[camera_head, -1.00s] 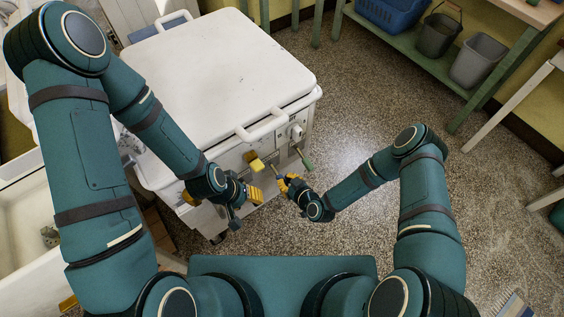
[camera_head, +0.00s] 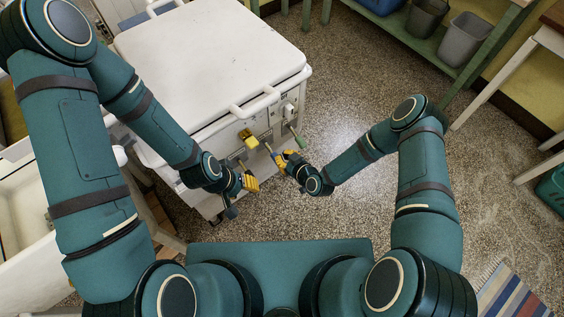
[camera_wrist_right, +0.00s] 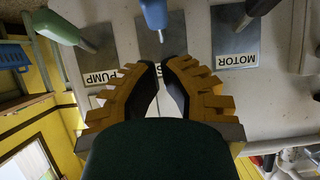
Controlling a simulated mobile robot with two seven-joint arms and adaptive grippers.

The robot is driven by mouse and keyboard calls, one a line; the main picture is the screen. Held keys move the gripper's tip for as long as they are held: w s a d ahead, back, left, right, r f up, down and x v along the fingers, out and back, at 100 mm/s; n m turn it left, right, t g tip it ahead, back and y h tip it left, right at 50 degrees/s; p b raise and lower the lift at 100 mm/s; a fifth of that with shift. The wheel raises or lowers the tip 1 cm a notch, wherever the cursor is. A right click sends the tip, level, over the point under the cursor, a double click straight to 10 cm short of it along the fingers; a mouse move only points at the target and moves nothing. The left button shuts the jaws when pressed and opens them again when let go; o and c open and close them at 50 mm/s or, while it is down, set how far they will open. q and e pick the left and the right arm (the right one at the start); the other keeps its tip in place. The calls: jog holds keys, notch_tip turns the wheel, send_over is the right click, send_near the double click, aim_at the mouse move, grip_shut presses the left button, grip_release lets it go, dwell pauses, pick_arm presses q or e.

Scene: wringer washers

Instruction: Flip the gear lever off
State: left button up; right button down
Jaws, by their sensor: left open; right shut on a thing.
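The white washer's front has a yellow-handled lever (camera_head: 250,142), a blue-handled lever (camera_head: 278,159) and a green-handled lever (camera_head: 297,142). In the right wrist view the green handle (camera_wrist_right: 56,26) is by the PUMP label and the blue handle (camera_wrist_right: 154,14) is over the middle plate, whose label is mostly hidden. My right gripper (camera_head: 289,162) is shut at the blue lever; in the wrist view its fingertips (camera_wrist_right: 160,66) almost meet just below that handle, and the exact contact is unclear. My left gripper (camera_head: 250,183) is open, below the yellow handle.
The washer's white lid (camera_head: 210,60) is closed, with a handle bar (camera_head: 262,105) along its front edge. A white tub (camera_head: 40,220) stands at the left. A green shelf with bins (camera_head: 465,45) is at the upper right. The speckled floor (camera_head: 400,90) is clear between.

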jog(key=s+d+f, duration=0.1)
jog(key=s+d, duration=0.4)
jog(key=s, duration=0.2)
jog(key=shift+s+d+f+p, duration=0.15)
jog(key=shift+d+f+p, duration=0.1)
jog(key=shift+p, duration=0.1)
jog(key=s+d+r+m+g+h, duration=0.1)
jog(key=s+r+m+g, duration=0.3)
jog(key=r, duration=0.4)
jog(key=s+d+r+m+g+h, duration=0.1)
jog(key=s+r+m+g, duration=0.3)
jog(key=r, duration=0.4)
jog(key=shift+s+m+g+h, duration=0.4)
jog(key=shift+s+m+h, duration=0.15)
jog(key=shift+h, duration=0.25)
